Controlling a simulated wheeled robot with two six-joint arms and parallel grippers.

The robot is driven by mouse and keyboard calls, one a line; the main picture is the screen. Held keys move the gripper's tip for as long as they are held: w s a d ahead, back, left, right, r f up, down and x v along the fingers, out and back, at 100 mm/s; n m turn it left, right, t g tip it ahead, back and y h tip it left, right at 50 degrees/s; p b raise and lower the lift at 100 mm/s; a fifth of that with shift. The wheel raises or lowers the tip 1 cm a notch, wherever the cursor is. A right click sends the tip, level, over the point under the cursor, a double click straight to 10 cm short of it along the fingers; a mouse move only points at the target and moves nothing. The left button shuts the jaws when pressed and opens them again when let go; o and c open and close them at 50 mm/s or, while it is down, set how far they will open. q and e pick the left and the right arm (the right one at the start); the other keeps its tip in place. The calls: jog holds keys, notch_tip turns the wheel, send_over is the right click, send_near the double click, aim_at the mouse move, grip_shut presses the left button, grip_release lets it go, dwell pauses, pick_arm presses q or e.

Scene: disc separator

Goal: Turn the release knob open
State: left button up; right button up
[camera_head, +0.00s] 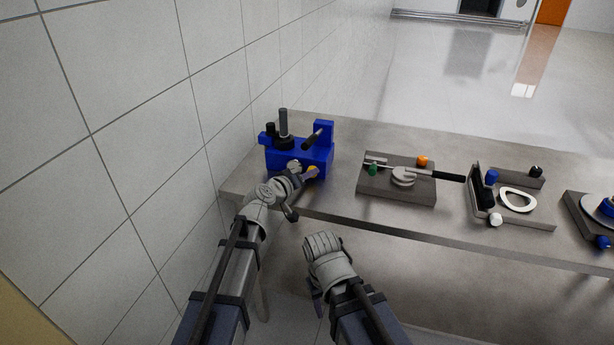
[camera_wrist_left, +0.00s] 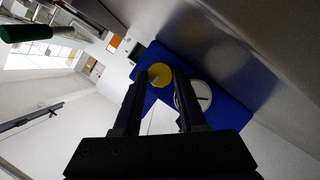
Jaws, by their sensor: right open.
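A blue device (camera_head: 300,155) stands at the left end of the steel table. A yellow knob (camera_head: 313,169) sits low on its front, and I take it to be the release knob. My left gripper (camera_head: 308,174) is at this knob. In the left wrist view the yellow knob (camera_wrist_left: 160,75) shows between the tips of my left fingers (camera_wrist_left: 160,82) and about fills the gap. I cannot tell whether the fingers press on it. A white round dial (camera_wrist_left: 200,96) is beside it, partly behind one finger. My right gripper (camera_head: 317,297) is open and low, off the table's front edge.
The table (camera_head: 345,212) also bears a grey plate (camera_head: 425,192) with a disc and a black-handled lever, a fixture with a white ring (camera_head: 517,200), and another stand (camera_head: 590,213) at the right. A tiled wall (camera_head: 150,120) is close on the left.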

pick_arm(q)
grip_shut()
jog(key=shift+f, duration=0.1)
jog(key=shift+n+b, duration=0.4)
jog(key=shift+n, duration=0.1)
jog(key=shift+h, duration=0.3)
jog(key=o, duration=0.6)
grip_release()
